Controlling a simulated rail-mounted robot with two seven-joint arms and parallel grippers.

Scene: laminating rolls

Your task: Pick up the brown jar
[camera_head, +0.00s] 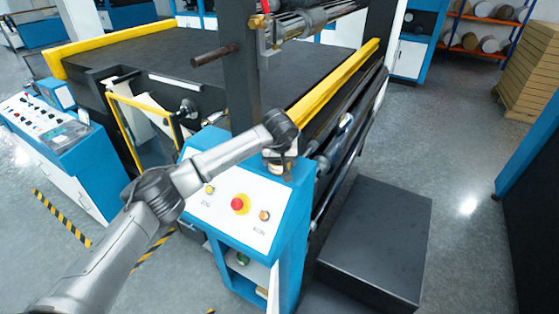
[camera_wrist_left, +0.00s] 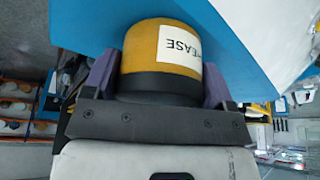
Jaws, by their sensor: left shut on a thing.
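The brown jar (camera_wrist_left: 158,52) fills the middle of the left wrist view. It looks yellow-brown with a black band, and a white label with upside-down letters reading "EASE" faces the camera. The two purple fingers of my left gripper (camera_wrist_left: 157,80) are shut on it, one on each side. In the head view my left gripper (camera_head: 279,160) is at the back right of the blue control console's top (camera_head: 243,200). There the arm and gripper largely hide the jar. I cannot tell if the jar touches the console. My right gripper is not in view.
A red button (camera_head: 239,203) and smaller knobs sit on the console panel. The large machine with yellow rails (camera_head: 330,85) stands just behind. A dark box (camera_head: 375,235) is on the floor to the right. Open floor (camera_head: 450,150) lies further right.

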